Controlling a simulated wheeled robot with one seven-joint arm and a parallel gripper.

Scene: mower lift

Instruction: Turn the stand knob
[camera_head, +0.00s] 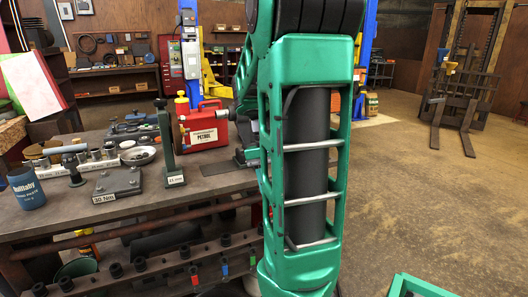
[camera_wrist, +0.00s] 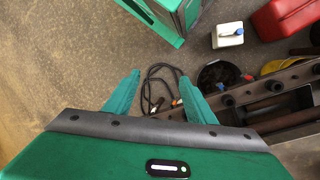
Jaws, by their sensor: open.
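A green upright stand (camera_head: 165,142) with a dark top and a small label at its foot stands on the workbench in the head view. A short dark stand (camera_head: 74,170) with a rounded top is further left. I cannot tell which part is the stand knob. My gripper (camera_wrist: 160,76) is open and empty in the wrist view. Its two green fingers are apart, with floor and loose cables (camera_wrist: 160,85) visible beyond them. Neither bench stand shows between the fingers. In the head view my green arm hides part of the scene, and the fingers are not clearly visible.
The workbench (camera_head: 220,180) carries a red petrol can (camera_head: 203,127), a blue cup (camera_head: 27,188) and a dark plate marked 30 Nm (camera_head: 118,181). A rail with black pegs (camera_wrist: 255,92) and a white container (camera_wrist: 228,35) show in the wrist view. Open floor (camera_head: 430,180) lies right.

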